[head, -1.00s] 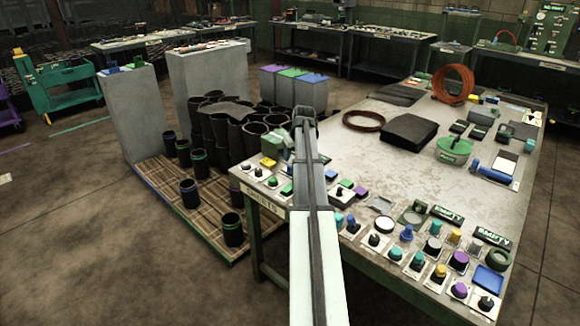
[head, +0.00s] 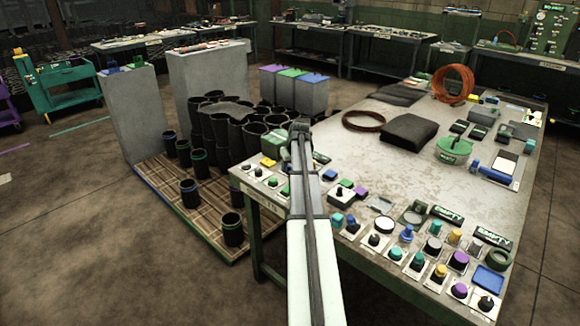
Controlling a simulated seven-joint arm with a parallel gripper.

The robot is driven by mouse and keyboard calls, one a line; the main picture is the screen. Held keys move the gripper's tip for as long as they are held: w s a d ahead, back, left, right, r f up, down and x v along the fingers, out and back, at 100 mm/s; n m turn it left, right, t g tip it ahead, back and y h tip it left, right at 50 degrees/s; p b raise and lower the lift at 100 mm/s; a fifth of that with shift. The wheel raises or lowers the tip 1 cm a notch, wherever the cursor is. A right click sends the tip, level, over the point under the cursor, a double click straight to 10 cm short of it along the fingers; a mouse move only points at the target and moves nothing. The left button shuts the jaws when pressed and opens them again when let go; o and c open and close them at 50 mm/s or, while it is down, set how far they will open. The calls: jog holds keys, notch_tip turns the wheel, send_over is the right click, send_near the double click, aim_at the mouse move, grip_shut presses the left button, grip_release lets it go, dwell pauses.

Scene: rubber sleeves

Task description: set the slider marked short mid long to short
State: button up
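My arm reaches from the bottom of the head view over the table (head: 395,185). My gripper (head: 299,137) is at its far end, above the table's left edge. It is small, dark and seen from behind, so its fingers cannot be made out. A green device (head: 273,146) with a yellow part (head: 268,161) sits just left of my gripper; I cannot tell whether they touch. Several knobs and buttons stand on small plates along the near edge. I cannot read a short, mid, long marking anywhere, so I cannot tell which control is that slider. My arm hides part of the table's left side.
A black knob (head: 338,196) and a blue knob (head: 406,233) stand right of my arm. A black folded mat (head: 411,129), a green round pot (head: 454,150) and orange coils (head: 453,84) lie farther back. Black rubber sleeves (head: 232,129) crowd a pallet on the left. The table's middle is clear.

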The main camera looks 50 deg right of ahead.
grip_shut()
dwell(0.3)
jog(key=shift+w, duration=1.8)
jog(key=shift+o, duration=0.5)
grip_release()
jog(key=v, duration=1.4)
jog(key=shift+f, duration=0.15)
